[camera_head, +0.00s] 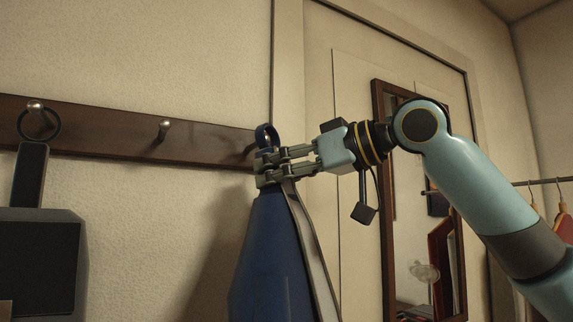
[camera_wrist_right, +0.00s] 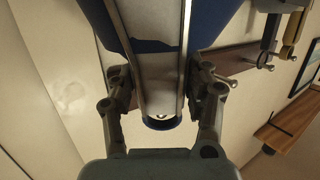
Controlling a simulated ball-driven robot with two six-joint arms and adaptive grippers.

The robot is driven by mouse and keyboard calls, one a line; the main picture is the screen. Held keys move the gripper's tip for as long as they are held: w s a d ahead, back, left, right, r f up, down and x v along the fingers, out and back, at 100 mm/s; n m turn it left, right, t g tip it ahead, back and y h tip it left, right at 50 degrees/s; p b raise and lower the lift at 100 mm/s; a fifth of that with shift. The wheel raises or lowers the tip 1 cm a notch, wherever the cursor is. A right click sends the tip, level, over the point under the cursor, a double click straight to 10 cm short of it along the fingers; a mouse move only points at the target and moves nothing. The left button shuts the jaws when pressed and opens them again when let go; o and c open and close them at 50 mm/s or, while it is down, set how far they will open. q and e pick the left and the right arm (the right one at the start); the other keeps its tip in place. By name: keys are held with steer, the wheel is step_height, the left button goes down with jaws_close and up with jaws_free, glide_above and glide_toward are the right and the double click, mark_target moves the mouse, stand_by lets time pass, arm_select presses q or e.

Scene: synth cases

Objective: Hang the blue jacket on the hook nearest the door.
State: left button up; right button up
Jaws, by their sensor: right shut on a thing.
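The blue jacket (camera_head: 268,265) hangs from my right gripper (camera_head: 268,168), with a pale strip down its front edge. The gripper is shut on its top, just below a dark blue loop (camera_head: 267,135). The hook nearest the door (camera_head: 251,148) is at the rail's right end, partly hidden beside the loop. In the right wrist view the jacket (camera_wrist_right: 210,25) fills the top middle between the fingers (camera_wrist_right: 162,92), and the loop (camera_wrist_right: 162,123) shows below them with a small bright spot inside. I cannot tell whether the loop is around the hook. My left gripper is not in view.
The dark wooden rail (camera_head: 90,126) has a bare middle hook (camera_head: 163,128). A dark bag (camera_head: 40,250) hangs by a ring on the left hook (camera_head: 36,106). The door (camera_head: 345,80) carries a dark-framed mirror (camera_head: 379,130). Clothes (camera_head: 562,224) hang at the far right.

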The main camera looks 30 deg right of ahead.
steer(key=shift+w+p, duration=0.35)
steer(key=shift+w, duration=0.5)
steer(key=shift+w+f+p, duration=0.4)
steer(key=shift+w+f, duration=0.1)
steer(key=shift+w, duration=0.05)
